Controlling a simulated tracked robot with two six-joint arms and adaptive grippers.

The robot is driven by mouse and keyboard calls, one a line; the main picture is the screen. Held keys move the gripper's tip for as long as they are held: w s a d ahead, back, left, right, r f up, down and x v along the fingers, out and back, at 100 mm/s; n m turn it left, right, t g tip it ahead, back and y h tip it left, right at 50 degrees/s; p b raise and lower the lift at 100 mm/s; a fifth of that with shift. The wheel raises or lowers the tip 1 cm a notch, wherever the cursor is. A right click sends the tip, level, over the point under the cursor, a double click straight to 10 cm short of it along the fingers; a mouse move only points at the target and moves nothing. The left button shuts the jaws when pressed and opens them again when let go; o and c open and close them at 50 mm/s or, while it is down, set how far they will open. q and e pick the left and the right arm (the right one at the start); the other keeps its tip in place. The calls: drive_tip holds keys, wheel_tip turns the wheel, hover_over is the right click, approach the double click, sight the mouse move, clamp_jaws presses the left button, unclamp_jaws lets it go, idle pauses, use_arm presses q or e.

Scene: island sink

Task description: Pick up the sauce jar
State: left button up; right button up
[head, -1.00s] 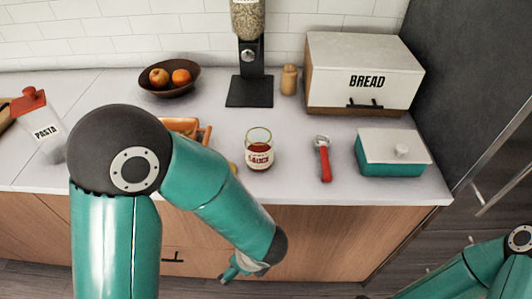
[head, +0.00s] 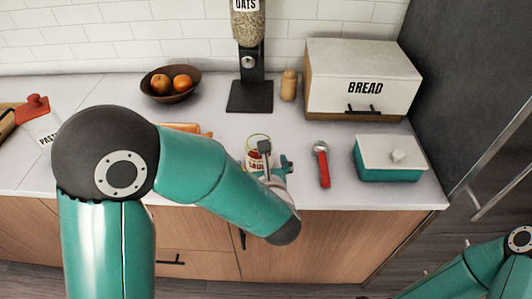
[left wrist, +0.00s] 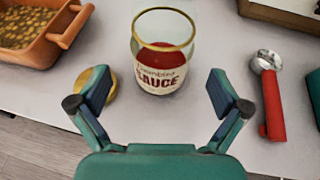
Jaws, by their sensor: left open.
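The sauce jar (head: 257,143) is open glass with red sauce and a white label. It stands upright on the counter. In the left wrist view the jar (left wrist: 160,60) is at the top centre, just beyond and between my open fingers. My left gripper (head: 273,155) is in front of the jar in the head view and hides part of it. In the left wrist view the left gripper (left wrist: 160,92) is spread wide and empty. My right gripper is not in view; only part of that arm shows at the lower right.
A teal box (head: 390,174), bread box (head: 335,83), oats dispenser (head: 250,95) and fruit bowl (head: 160,95) stand around.

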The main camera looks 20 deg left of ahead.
use_arm(q)
drive_tip(key=shift+p+x, duration=1)
drive_tip(key=shift+x, duration=2.15)
drive_tip(key=shift+d+f, duration=0.2)
drive_tip(key=shift+d, duration=0.05)
drive_tip(key=c, duration=1.5)
drive_tip(key=shift+c, duration=0.3)
drive_tip(key=shift+r, duration=0.1)
